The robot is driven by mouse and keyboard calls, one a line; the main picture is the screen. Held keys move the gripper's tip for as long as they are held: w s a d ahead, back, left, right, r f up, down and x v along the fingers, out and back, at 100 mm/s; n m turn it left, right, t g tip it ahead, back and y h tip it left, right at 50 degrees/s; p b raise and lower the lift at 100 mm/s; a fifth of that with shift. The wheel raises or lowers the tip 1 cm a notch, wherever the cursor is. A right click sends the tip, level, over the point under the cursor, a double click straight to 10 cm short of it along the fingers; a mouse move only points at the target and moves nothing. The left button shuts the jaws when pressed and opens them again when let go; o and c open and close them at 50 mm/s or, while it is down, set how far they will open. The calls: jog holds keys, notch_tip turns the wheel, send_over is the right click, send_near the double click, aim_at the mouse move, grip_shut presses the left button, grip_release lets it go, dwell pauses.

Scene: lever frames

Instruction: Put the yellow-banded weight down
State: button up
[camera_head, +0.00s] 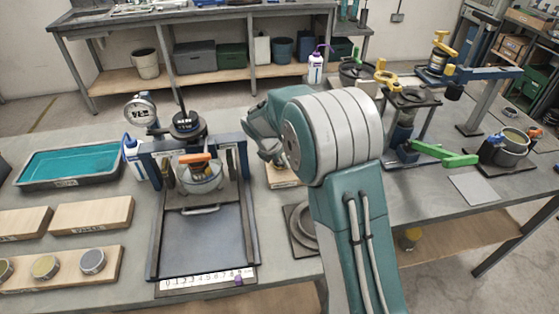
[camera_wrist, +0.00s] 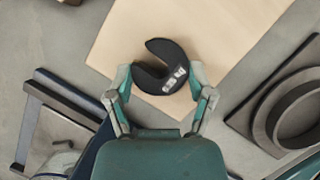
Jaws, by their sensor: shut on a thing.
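My gripper (camera_wrist: 163,82) is shut on a black slotted weight (camera_wrist: 172,58) in the wrist view, with one finger on each side. The weight has white marking on top, and its slot opens to the left. No yellow band shows on it from this angle. Behind it is a pale wooden board (camera_wrist: 220,30); I cannot tell whether the weight touches it. In the head view my arm hides the gripper and the held weight. Part of a small wooden board (camera_head: 283,176) shows beside my arm.
A dark frame with a scale (camera_head: 205,240) stands left of my arm. Wooden boards (camera_head: 90,213) and a board with several discs (camera_head: 70,272) lie farther left, near a teal tray (camera_head: 70,164). A dark ring on a plate (camera_wrist: 292,115) lies right of the wooden board.

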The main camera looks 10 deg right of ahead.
jog(key=shift+f, duration=0.2)
jog(key=o, duration=1.3)
jog(key=v, duration=1.2)
jog(key=s+d+r+m+y, duration=0.1)
jog(key=s+d+r+m, duration=0.2)
jog(key=s+r+m, duration=0.35)
jog(key=s+d+m+t+y, duration=0.1)
jog(key=s+m, duration=0.5)
jog(key=s, duration=0.2)
jog(key=s+d+r+m+t, duration=0.1)
jog(key=s+m, duration=0.6)
jog(key=s, duration=0.1)
jog(key=s+d+m+y, duration=0.1)
jog(key=s+d+m, duration=0.1)
jog(key=s+m, duration=0.4)
jog(key=shift+s+r+t+y, duration=0.15)
jog(key=shift+s+t+y, duration=0.2)
jog(key=shift+s, duration=1.25)
